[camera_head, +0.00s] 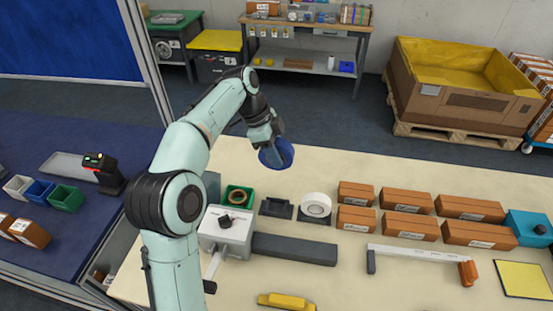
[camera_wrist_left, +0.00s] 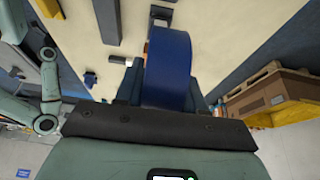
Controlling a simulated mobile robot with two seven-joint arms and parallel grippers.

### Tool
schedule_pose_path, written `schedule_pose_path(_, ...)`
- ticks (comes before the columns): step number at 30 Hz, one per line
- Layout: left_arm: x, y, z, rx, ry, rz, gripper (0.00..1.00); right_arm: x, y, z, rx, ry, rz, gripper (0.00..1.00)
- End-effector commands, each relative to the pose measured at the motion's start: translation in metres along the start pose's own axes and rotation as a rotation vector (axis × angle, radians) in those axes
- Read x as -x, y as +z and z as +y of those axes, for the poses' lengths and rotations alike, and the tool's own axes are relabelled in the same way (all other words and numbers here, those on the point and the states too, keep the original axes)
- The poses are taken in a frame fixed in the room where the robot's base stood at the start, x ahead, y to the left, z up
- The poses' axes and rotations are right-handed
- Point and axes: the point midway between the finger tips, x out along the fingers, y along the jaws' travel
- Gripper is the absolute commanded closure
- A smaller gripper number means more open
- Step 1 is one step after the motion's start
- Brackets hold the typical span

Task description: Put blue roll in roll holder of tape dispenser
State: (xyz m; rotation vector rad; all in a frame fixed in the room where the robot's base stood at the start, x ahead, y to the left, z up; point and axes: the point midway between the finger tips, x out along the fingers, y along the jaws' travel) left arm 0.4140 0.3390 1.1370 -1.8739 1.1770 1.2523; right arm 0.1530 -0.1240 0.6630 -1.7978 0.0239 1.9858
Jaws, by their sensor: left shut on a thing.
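The blue roll (camera_head: 285,151) is held in the air by my left gripper (camera_head: 269,145), over the far edge of the cream table. In the left wrist view the blue roll (camera_wrist_left: 168,68) stands edge-on between the gripper's dark fingers and hides much of them. A small dark stand (camera_head: 277,208), apparently an empty tape dispenser, is on the table below and well apart from the roll. Beside it, a white roll (camera_head: 316,205) sits on a similar dark base. My right gripper is in neither view.
A green bin (camera_head: 238,198) with a brown roll is left of the dark stand. A grey machine (camera_head: 226,233) with a long dark plate (camera_head: 294,249) stands in front. Several brown boxes (camera_head: 408,198) are to the right. A yellow object (camera_head: 286,301) lies near the front.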

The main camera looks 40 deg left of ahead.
Motion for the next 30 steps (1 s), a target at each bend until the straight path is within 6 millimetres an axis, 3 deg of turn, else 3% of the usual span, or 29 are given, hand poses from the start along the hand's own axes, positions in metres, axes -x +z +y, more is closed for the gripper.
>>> schedule_pose_path(11,0.002,0.000,0.000,0.000,-0.001,0.000,0.95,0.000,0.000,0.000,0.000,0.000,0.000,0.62)
schedule_pose_path(14,0.003,0.009,0.001,0.003,-0.001,-0.001,0.95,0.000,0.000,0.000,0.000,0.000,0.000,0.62)
schedule_pose_path(17,0.004,0.034,0.005,0.006,0.000,-0.003,0.95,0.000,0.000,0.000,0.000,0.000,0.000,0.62)
schedule_pose_path(20,0.007,0.073,0.015,0.009,-0.001,-0.003,0.95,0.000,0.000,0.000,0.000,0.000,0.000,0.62)
schedule_pose_path(24,0.014,0.138,0.041,0.012,0.000,-0.003,0.95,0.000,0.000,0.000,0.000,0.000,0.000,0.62)
schedule_pose_path(30,0.023,0.212,0.091,0.020,-0.004,-0.003,0.95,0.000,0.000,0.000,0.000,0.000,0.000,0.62)
